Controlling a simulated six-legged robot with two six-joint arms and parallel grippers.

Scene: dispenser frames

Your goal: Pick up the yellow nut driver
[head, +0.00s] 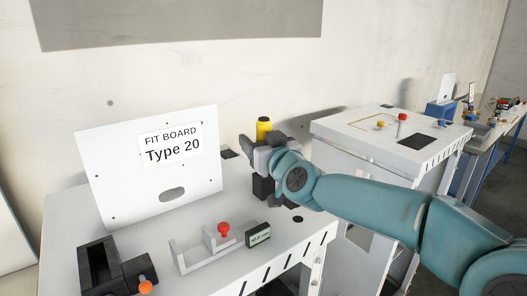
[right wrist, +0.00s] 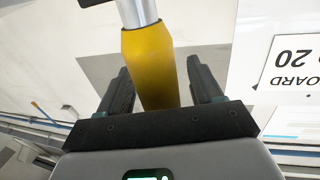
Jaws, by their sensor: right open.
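The yellow nut driver (head: 263,126) stands upright at the back right of the white bench in the head view; only its top shows above my right gripper (head: 260,158). In the right wrist view its yellow handle (right wrist: 150,62) lies between the two dark fingers of the right gripper (right wrist: 157,80), with its metal shaft at the top edge of the picture. The fingers are apart, with a visible gap on each side of the handle. The driver's lower end is hidden behind the gripper in the head view. My left gripper is not in view.
A white fit board (head: 150,170) stands left of the gripper. In front are a grey bracket with a red knob (head: 223,228), a small display (head: 258,235) and a black box with an orange knob (head: 100,268). Another white bench (head: 350,128) stands to the right.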

